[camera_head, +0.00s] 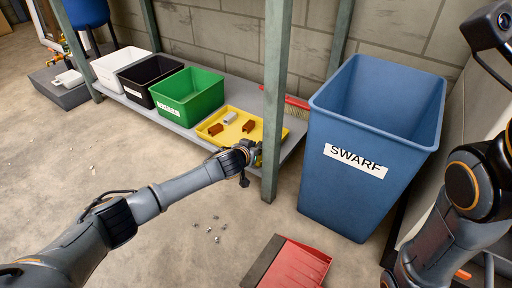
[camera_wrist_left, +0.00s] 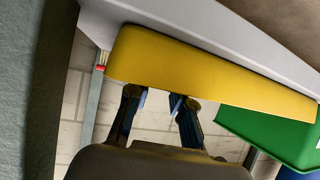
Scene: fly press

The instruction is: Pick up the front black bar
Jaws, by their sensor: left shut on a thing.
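I cannot make out a black bar in either view. A yellow tray (camera_head: 276,133) on the low grey shelf holds two brown blocks (camera_head: 248,126) and a whitish block (camera_head: 230,117). My left gripper (camera_head: 256,153) is at the tray's front right edge, small and partly hidden by my wrist. In the left wrist view the yellow tray (camera_wrist_left: 200,68) spans the picture just beyond the fingers of my left gripper (camera_wrist_left: 160,95). The fingers stand a little apart with their tips against its edge, shut on it. My right gripper is not in view.
Green (camera_head: 188,94), black (camera_head: 150,79) and white (camera_head: 117,66) bins stand left of the tray. A green post (camera_head: 275,100) rises close to my left gripper. A blue swarf bin (camera_head: 345,205) stands right. A red dustpan (camera_head: 298,268) and small bits lie on the floor.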

